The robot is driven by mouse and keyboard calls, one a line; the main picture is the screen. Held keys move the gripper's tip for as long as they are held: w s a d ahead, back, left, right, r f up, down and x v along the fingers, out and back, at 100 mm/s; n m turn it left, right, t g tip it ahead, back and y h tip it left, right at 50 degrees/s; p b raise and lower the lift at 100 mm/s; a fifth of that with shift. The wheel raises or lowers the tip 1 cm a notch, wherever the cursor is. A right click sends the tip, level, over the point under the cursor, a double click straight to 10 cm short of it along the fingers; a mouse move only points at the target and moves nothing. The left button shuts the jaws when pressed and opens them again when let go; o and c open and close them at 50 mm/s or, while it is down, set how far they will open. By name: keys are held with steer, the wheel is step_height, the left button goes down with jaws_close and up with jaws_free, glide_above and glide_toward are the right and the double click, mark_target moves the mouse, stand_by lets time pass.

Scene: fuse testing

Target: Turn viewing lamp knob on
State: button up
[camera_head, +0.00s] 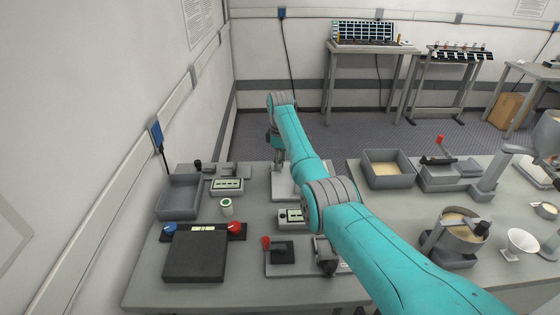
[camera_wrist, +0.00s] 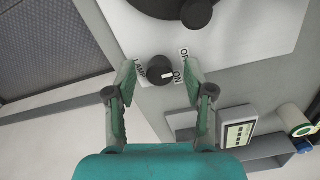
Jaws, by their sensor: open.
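The viewing lamp knob (camera_wrist: 158,71) is a small dark round knob on a light panel (camera_wrist: 235,35) in the wrist view. The label LAMP is on its left, OFF at its upper right and ON at its right. A white mark on the knob lies on the side facing ON. My gripper (camera_wrist: 160,82) is open, with one finger on each side of the knob; I cannot tell whether either touches it. In the head view my gripper (camera_head: 278,150) is over the light-based unit at the bench's back, and the knob is hidden there.
A larger dark round part (camera_wrist: 197,13) sits just beyond the knob. A small meter (camera_wrist: 238,133) and a grey tray lie to the right in the wrist view. In the head view, a grey bin (camera_head: 180,197) and a black box (camera_head: 195,257) stand left on the bench.

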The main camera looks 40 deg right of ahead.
jaws_close()
steer(key=shift+m, duration=0.4)
steer(key=m, duration=0.5)
steer(key=shift+m, duration=0.3)
steer(key=m, duration=0.5)
steer(key=shift+m, duration=0.4)
jaws_free()
